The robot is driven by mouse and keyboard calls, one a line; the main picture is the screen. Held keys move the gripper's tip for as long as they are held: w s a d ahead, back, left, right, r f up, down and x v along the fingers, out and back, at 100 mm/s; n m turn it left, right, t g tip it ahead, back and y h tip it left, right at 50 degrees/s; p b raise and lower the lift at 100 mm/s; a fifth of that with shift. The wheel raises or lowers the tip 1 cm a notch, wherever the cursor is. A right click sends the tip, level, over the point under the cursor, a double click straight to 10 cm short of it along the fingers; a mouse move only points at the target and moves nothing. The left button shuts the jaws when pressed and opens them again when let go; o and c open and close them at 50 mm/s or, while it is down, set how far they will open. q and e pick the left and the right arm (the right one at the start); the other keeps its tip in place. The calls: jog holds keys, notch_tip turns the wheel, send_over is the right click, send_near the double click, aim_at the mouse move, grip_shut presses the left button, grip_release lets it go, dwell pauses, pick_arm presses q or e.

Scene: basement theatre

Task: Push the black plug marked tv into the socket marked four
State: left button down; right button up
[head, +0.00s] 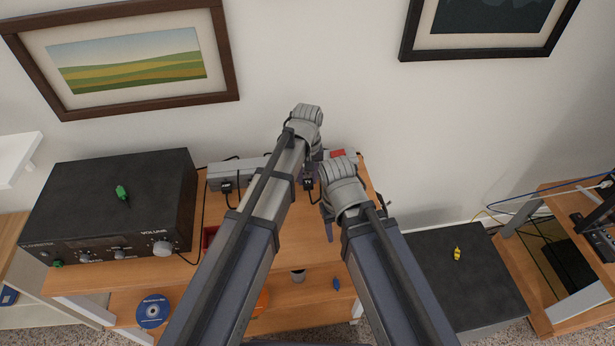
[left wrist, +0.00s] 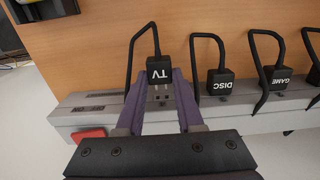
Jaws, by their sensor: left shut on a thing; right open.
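The black plug marked TV (left wrist: 160,70) is held between the two purple fingers of my left gripper (left wrist: 160,95). Socket holes (left wrist: 162,101) show just beyond the pins; the plug looks apart from the strip. I cannot read a number four. In the head view the plug (head: 308,185) is a small dark shape below my left gripper (head: 308,174), partly hidden by my arms. My right gripper (head: 329,230) is open and empty in front of the strip, lower in the head view.
Plugs marked DISC (left wrist: 221,82) and GAME (left wrist: 286,82) sit along the strip beside the TV plug, with looping black cords. A red switch (left wrist: 88,133) is at one end of the strip. A black amplifier (head: 120,205) stands left. The wooden shelf top (head: 272,235) is partly bare.

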pick_arm(q)
jog(key=shift+w+a, duration=0.15)
jog(key=shift+w, duration=0.5)
jog(key=shift+w+a, duration=0.15)
jog(key=shift+w, duration=0.5)
jog(key=shift+c, duration=2.3)
grip_release()
pick_arm(e)
jog(key=shift+r, duration=0.1)
pick_arm(q)
notch_tip(320, 180, up, 8)
jog(key=p, duration=0.7)
jog(key=shift+p, duration=0.4)
pick_arm(e)
notch_tip(320, 180, up, 8)
jog(key=shift+f, duration=0.2)
pick_arm(q)
jog(key=shift+f, duration=0.15)
jog(key=s+a+m, duration=0.1)
jog(key=s+m, duration=0.2)
jog(key=s, duration=0.7)
jog(key=s+a+m+y, duration=0.1)
jog(key=s+m, duration=0.2)
jog(key=s, duration=0.7)
jog(key=shift+s+a, duration=0.2)
jog(key=shift+a, duration=0.05)
